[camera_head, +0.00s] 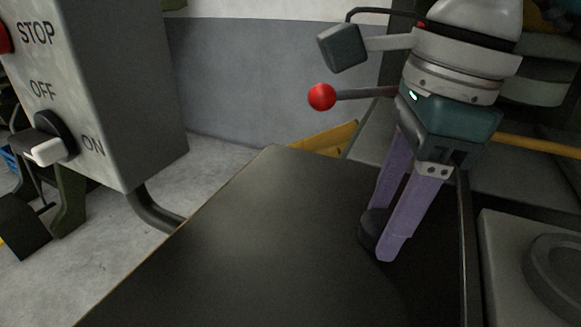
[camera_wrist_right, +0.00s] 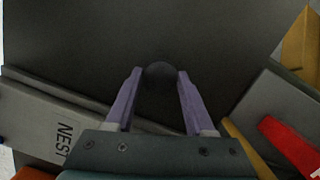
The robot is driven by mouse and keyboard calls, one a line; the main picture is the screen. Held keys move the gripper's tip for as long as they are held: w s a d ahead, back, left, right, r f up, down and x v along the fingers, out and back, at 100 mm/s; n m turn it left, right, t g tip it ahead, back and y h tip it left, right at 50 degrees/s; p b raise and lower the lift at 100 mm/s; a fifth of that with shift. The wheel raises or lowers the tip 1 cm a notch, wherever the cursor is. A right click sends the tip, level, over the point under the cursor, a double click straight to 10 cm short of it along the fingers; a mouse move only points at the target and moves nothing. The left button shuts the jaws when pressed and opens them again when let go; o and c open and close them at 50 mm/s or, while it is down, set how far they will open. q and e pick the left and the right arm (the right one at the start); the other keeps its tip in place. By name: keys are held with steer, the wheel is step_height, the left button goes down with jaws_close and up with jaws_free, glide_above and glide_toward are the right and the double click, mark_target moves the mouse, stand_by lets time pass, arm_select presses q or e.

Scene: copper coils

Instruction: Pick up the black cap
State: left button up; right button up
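The black cap (camera_head: 372,228) is a small dark round piece on the dark tabletop (camera_head: 250,220), near its right side. In the right wrist view the cap (camera_wrist_right: 160,75) lies between the fingertips, with a narrow gap seeming to show on each side. My right gripper (camera_head: 384,240), with purple fingers, points down at the cap, and its near finger covers part of it in the head view. The right gripper also shows in the wrist view (camera_wrist_right: 160,74), open with its fingers apart. My left gripper is not in view.
A grey control box (camera_head: 120,90) with STOP, OFF and ON labels stands at the left. A red ball knob (camera_head: 322,97) shows beside my right wrist. A grey part (camera_head: 500,260) with a round recess lies right of the table. The tabletop left of the cap is clear.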

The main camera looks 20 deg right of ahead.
jaws_close()
